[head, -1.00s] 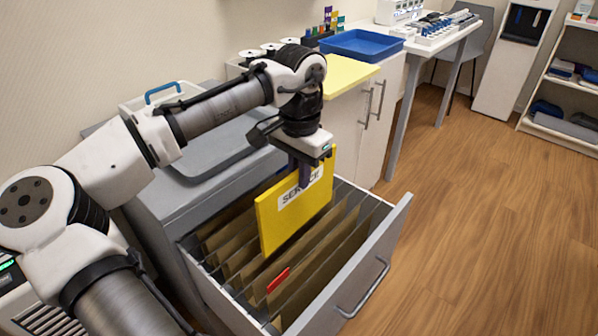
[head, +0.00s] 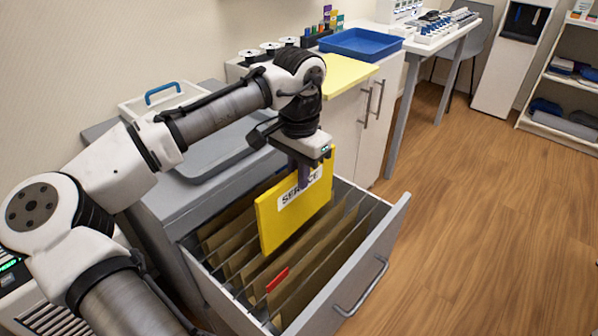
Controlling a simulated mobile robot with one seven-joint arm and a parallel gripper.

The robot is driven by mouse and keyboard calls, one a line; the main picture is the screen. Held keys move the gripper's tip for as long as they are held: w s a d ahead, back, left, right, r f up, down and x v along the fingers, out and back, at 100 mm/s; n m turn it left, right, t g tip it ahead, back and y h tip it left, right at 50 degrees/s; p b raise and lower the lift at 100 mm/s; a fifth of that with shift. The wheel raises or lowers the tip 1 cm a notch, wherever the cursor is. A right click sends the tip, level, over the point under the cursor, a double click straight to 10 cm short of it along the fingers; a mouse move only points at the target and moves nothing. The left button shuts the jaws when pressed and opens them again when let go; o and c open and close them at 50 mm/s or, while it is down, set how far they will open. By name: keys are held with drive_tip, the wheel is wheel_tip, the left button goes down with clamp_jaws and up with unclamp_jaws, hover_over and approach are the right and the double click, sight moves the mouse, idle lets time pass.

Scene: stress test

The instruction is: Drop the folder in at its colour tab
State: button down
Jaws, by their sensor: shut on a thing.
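My gripper (head: 304,172) is shut on the top edge of a yellow folder (head: 290,223) with a white label, partly covered by the fingers. The folder hangs upright, its lower part at the level of the open drawer (head: 352,293). I cannot tell how far its bottom edge reaches between the dividers. Brown hanging files (head: 239,261) fill the drawer in rows. A red tab (head: 277,279) stands on one file nearer the drawer front, in front of the folder. No yellow tab shows; the folder hides part of the files behind it.
A grey tray (head: 215,150) lies on the cabinet top behind the drawer, with a white box with a blue handle (head: 162,95) beyond it. A yellow board (head: 347,74) and a blue tray (head: 361,43) are on the counter. Floor at right is clear.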

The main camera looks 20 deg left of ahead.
sight(299, 225)
drive_tip(key=shift+f, duration=0.1)
drive_tip(key=shift+f+b, duration=2.7)
drive_tip(key=shift+f, duration=4.15)
drive_tip(key=c, duration=1.4)
unclamp_jaws()
drive_tip(key=shift+c, duration=0.2)
drive_tip(key=shift+r, duration=0.1)
wheel_tip(299, 225, up, 14)
drive_tip(key=p, duration=0.2)
drive_tip(key=shift+p, duration=0.4)
drive_tip(key=shift+f, duration=0.2)
